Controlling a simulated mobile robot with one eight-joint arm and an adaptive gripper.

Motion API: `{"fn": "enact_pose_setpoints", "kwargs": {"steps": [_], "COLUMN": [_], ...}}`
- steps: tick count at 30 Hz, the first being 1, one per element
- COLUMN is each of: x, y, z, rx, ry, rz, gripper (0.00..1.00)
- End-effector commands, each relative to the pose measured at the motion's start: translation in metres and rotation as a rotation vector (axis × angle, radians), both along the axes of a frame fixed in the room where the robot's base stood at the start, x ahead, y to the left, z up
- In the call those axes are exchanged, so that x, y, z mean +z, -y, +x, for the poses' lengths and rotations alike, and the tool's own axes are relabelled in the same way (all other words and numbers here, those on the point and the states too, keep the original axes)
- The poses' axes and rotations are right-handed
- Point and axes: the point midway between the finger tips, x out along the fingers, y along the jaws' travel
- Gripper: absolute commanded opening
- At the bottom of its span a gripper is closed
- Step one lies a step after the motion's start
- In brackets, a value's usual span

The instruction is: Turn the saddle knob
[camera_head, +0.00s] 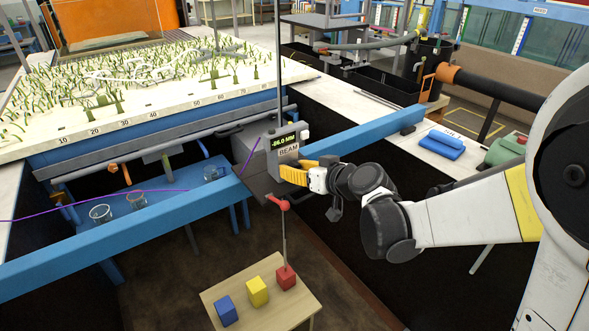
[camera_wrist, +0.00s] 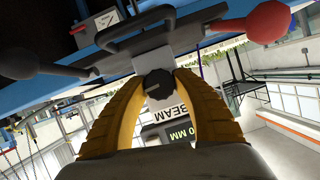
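The saddle is a grey block (camera_head: 262,160) on the blue beam, with a display reading -86.0 MM above the word BEAM. The saddle knob (camera_wrist: 158,85) is a small dark knob on a grey fitting. In the wrist view it sits between the tips of my yellow gripper fingers (camera_wrist: 160,78), which appear to touch it on both sides. In the head view my gripper (camera_head: 292,173) is at the saddle's front right, just under the display, and the knob is hidden there.
A red-ended lever (camera_head: 278,203) hangs below the saddle; a red ball (camera_wrist: 256,22) shows close by in the wrist view. The blue beam (camera_head: 365,135) runs behind my gripper. A small table (camera_head: 240,290) with blue, yellow and red blocks stands below.

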Motion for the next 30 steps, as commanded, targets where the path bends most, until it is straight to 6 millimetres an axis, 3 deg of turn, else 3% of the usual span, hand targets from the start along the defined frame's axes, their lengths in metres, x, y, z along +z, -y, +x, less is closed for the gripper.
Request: {"fn": "enact_pose_setpoints", "kwargs": {"steps": [11, 12, 14, 25, 30], "x": [0.000, 0.000, 0.000, 0.001, 0.012], "y": [0.000, 0.000, 0.000, 0.003, 0.018], "z": [0.000, 0.000, 0.000, -0.003, -0.022], "rx": [0.000, 0.000, 0.000, 0.000, -0.003], "ry": [-0.018, -0.018, -0.018, -0.018, -0.018], "rz": [0.027, 0.027, 0.027, 0.027, 0.028], "gripper": [0.03, 0.39, 0.56, 0.56, 0.56]}}
